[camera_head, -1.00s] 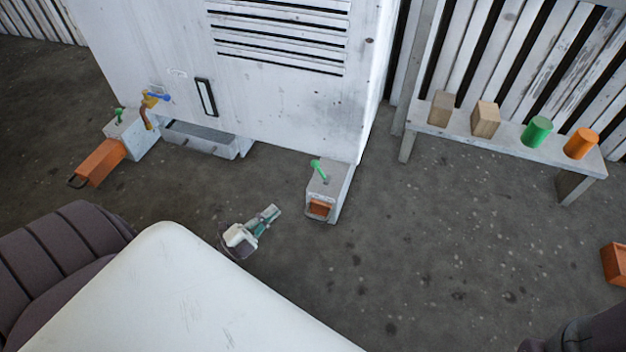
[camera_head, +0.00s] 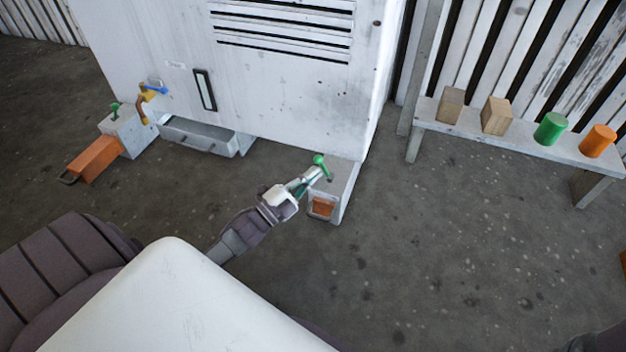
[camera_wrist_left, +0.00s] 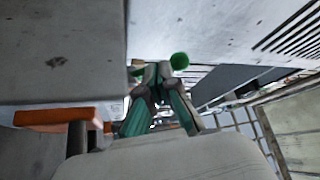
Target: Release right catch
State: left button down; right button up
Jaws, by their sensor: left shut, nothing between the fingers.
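The right catch is a green lever with a round knob (camera_head: 319,160) on top of a small grey housing block (camera_head: 345,192) at the cabinet's lower right corner. An orange part (camera_head: 322,207) shows in the block's front opening. My left gripper (camera_head: 313,176) is shut and empty, its tips at the lever just below the knob. In the left wrist view the fingertips (camera_wrist_left: 157,72) meet right beside the green knob (camera_wrist_left: 180,61); whether they touch it I cannot tell. My right gripper is not in view.
The white cabinet (camera_head: 290,105) stands behind. A bench (camera_head: 480,137) with wooden blocks and cylinders stands right. Floor between is clear.

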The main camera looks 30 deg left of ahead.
pick_arm(q)
jog(key=shift+w+d+r, duration=0.1)
jog(key=shift+w+r, duration=0.05)
jog(key=shift+w, duration=0.1)
